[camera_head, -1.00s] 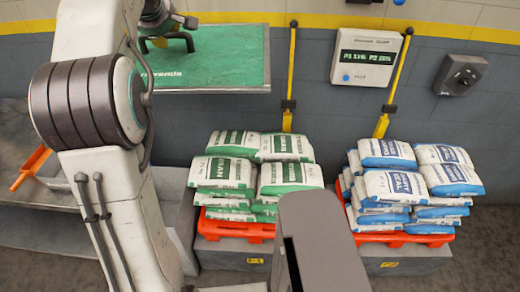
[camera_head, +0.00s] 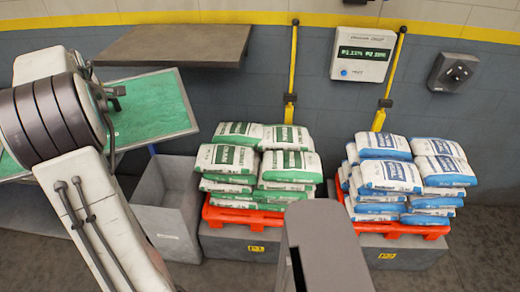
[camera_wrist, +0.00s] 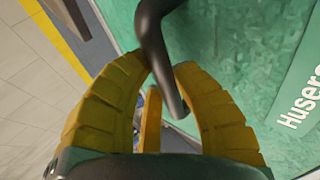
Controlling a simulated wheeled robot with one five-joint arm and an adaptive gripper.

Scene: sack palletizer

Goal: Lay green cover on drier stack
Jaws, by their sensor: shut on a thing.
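My gripper (camera_wrist: 165,75) has its yellow fingers closed around the dark handle (camera_wrist: 152,35) of the green cover (camera_wrist: 225,75). In the head view the cover (camera_head: 150,115) is a flat green sheet with a grey rim, held tilted at the left, partly behind my arm. My gripper is mostly hidden there. The stack of green-printed sacks (camera_head: 262,160) stands on the left orange pallet (camera_head: 240,217). The stack of blue-printed sacks (camera_head: 405,180) stands on the right orange pallet (camera_head: 400,230). Both stacks are uncovered. The wall meter (camera_head: 363,55) shows P1 and P2 readings, too small to read surely.
A bare brown-grey shelf (camera_head: 185,45) juts from the wall above the cover. A grey open bin (camera_head: 172,200) stands left of the green-printed stack. Yellow poles (camera_head: 291,80) stand on the wall behind the stacks. A dark wall box (camera_head: 452,72) is at right.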

